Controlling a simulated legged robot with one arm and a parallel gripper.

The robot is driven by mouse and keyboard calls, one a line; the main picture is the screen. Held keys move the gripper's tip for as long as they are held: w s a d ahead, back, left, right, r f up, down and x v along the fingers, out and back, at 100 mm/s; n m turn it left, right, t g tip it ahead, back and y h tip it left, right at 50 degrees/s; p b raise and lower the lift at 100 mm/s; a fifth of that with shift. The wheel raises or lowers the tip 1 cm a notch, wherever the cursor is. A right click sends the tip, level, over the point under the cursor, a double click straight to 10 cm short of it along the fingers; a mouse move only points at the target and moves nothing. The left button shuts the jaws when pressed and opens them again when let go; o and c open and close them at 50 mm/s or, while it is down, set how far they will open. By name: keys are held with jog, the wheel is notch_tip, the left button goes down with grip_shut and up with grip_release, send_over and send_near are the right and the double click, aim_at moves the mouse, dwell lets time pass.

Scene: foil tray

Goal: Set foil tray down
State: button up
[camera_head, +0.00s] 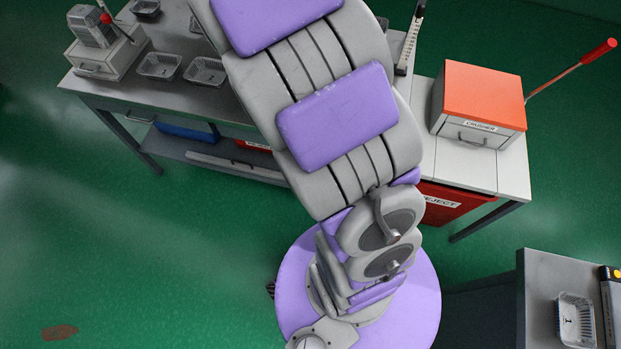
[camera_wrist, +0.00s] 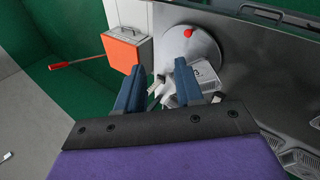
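In the wrist view my gripper (camera_wrist: 160,72) has its two blue fingers spread apart. I see no tray clamped between the fingertips. In the head view my arm hides the gripper and this spot on the bench.
More foil trays (camera_head: 160,66) stand on the left bench (camera_head: 125,88). An orange-topped crusher box (camera_head: 483,95) with a red-handled lever (camera_head: 597,50) stands right of my arm, above a red reject bin (camera_head: 440,203). Another tray (camera_head: 575,322) lies on the lower-right table (camera_head: 540,275).

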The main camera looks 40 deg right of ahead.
jog(key=s+a+f+n+t+y, duration=0.1)
jog(key=s+a+f+n+y, duration=0.1)
jog(key=s+a, duration=0.6)
jog(key=s+a+f+n+t+y, duration=0.1)
jog(key=s+a+f+n+y, duration=0.2)
jog(key=s+a, duration=0.6)
jog(key=s+n, duration=0.2)
jog(key=s, duration=0.4)
jog(key=shift+s+a+y, duration=0.2)
jog(key=shift+s+y, duration=0.1)
